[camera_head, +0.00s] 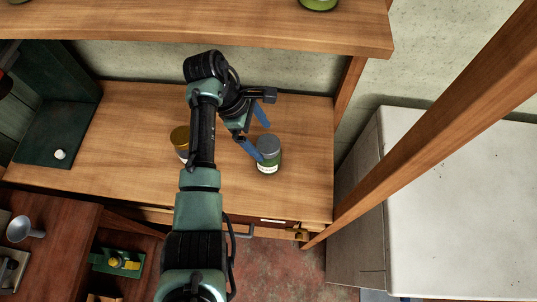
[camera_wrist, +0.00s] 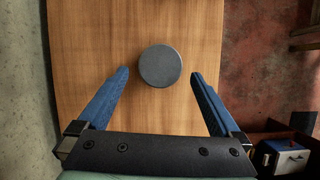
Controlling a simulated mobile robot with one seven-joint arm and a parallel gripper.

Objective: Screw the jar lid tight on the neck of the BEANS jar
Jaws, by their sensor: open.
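A green jar (camera_head: 268,165) with a pale label stands upright near the right end of the wooden shelf. The label is too small to read, so I cannot tell if it says BEANS. A grey round lid (camera_head: 268,146) sits on top of it; how tight it is, I cannot tell. In the wrist view the lid (camera_wrist: 160,66) shows from above and hides the jar. My gripper (camera_head: 264,142) is open, its blue fingers spread on either side of the lid in the wrist view (camera_wrist: 160,76), with gaps on both sides. Nothing is held.
A jar with a gold lid (camera_head: 180,137) stands to the left, partly hidden behind my arm. A dark green box (camera_head: 57,130) with a white knob is at the far left. An upper shelf (camera_head: 200,28) overhangs the back. A wooden post (camera_head: 420,125) and white cabinet (camera_head: 455,190) are right.

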